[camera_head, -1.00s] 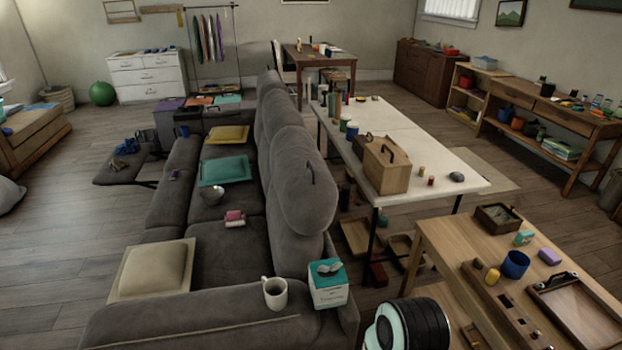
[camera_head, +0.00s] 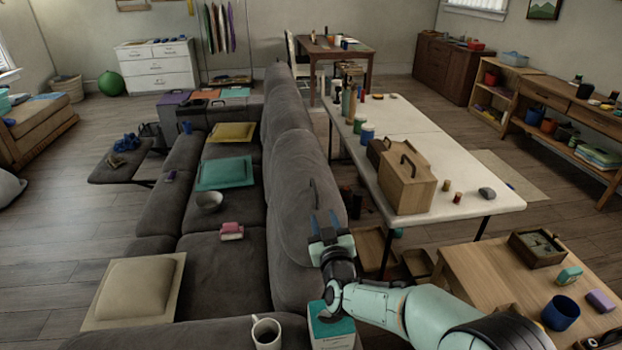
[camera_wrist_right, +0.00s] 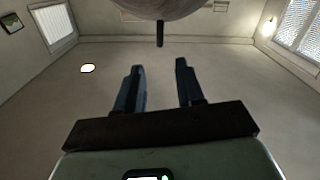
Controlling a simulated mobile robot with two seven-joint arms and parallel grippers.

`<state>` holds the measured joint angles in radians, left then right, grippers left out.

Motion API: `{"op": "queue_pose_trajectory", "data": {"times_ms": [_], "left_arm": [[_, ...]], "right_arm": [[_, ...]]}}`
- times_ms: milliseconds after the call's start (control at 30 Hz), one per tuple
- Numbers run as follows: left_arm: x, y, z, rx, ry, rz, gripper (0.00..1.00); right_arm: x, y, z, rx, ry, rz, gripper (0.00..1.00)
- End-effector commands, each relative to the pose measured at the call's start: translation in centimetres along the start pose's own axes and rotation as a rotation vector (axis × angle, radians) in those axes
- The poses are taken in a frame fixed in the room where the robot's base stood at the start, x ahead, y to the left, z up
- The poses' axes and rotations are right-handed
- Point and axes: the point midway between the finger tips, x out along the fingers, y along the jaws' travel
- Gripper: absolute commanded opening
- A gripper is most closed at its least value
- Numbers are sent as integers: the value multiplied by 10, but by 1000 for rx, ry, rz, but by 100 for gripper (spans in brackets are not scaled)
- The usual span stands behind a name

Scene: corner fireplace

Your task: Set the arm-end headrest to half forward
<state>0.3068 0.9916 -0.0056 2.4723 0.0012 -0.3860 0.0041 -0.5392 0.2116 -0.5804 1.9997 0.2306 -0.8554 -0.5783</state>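The grey sofa (camera_head: 225,255) has its backrest running away from me. The arm-end headrest (camera_head: 290,235) is the nearest rounded pad on that backrest, with a thin dark handle (camera_head: 313,192) standing on it. I cannot tell its exact tilt. My right gripper (camera_head: 327,217) is just in front of the headrest's right side, below the handle, open and empty. In the right wrist view, my gripper (camera_wrist_right: 158,68) has its two fingers apart; the rounded pad (camera_wrist_right: 165,8) and dark handle (camera_wrist_right: 160,34) show beyond the fingertips, apart from them. My left gripper is not in view.
A white mug (camera_head: 266,334) and a teal-and-white box (camera_head: 330,330) stand on the near sofa arm, the box under my right forearm. A white table (camera_head: 420,125) with a wooden caddy (camera_head: 407,185) is right of the backrest. A wooden table (camera_head: 480,280) is near right.

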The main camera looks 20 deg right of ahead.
Motion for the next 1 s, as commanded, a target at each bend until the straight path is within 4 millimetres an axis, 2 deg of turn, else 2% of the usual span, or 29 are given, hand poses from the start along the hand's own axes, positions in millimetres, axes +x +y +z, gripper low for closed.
{"op": "queue_pose_trajectory", "data": {"times_ms": [133,233,700,1000], "left_arm": [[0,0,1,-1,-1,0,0],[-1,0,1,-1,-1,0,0],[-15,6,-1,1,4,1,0],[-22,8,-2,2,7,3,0]], "right_arm": [[4,0,0,-1,0,0,38],[14,0,0,-2,-1,0,38],[101,0,0,-3,-1,0,38],[131,0,1,-2,-2,-1,38]]}}
